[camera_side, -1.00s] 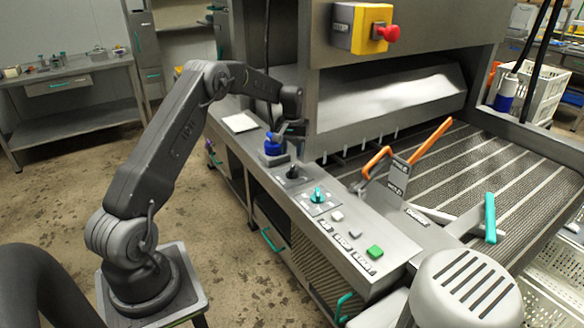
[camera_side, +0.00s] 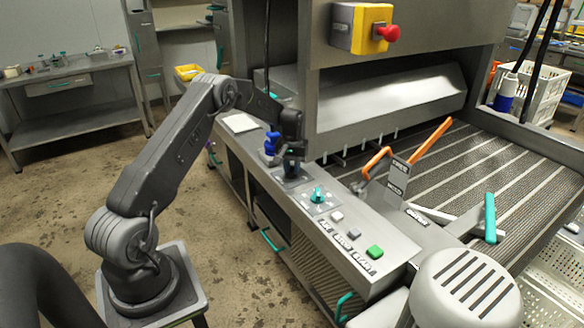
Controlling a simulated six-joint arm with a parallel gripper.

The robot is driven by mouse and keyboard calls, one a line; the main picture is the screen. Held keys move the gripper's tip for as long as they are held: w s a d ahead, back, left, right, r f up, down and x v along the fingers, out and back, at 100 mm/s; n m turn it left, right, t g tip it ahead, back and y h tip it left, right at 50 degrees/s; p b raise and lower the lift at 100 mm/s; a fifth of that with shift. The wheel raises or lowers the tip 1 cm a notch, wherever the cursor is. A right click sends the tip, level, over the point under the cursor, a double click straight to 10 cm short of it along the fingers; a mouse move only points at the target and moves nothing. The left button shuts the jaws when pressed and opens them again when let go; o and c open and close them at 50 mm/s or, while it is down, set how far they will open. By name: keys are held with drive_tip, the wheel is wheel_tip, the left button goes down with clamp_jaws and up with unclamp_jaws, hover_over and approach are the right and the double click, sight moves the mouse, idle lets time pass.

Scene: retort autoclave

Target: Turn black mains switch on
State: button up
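The control panel (camera_side: 345,240) runs along the front of the steel machine. My gripper (camera_side: 291,167) points down at the black mains switch's square plate (camera_side: 297,182) on this panel. The black switch itself is mostly hidden behind the fingers, so I cannot tell its position or whether the fingers touch it. The fingers are dark and small here, and I cannot tell if they are open or shut. A blue switch (camera_side: 271,143) stands just behind and to the left of my gripper.
A teal knob (camera_side: 317,194), two pale buttons and a green button (camera_side: 375,251) sit nearer along the panel. A red emergency button on a yellow box (camera_side: 362,28) is above. Orange levers (camera_side: 378,160) stand to the right. A white sheet (camera_side: 240,122) lies at the panel's far end.

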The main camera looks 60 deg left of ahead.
clamp_jaws()
drive_tip(key=shift+m, duration=0.3)
drive_tip(key=m, duration=0.3)
drive_tip(key=shift+m, duration=0.4)
drive_tip(key=m, duration=0.3)
drive_tip(key=shift+m, duration=0.3)
drive_tip(key=m, duration=0.9)
drive_tip(key=shift+m, duration=0.6)
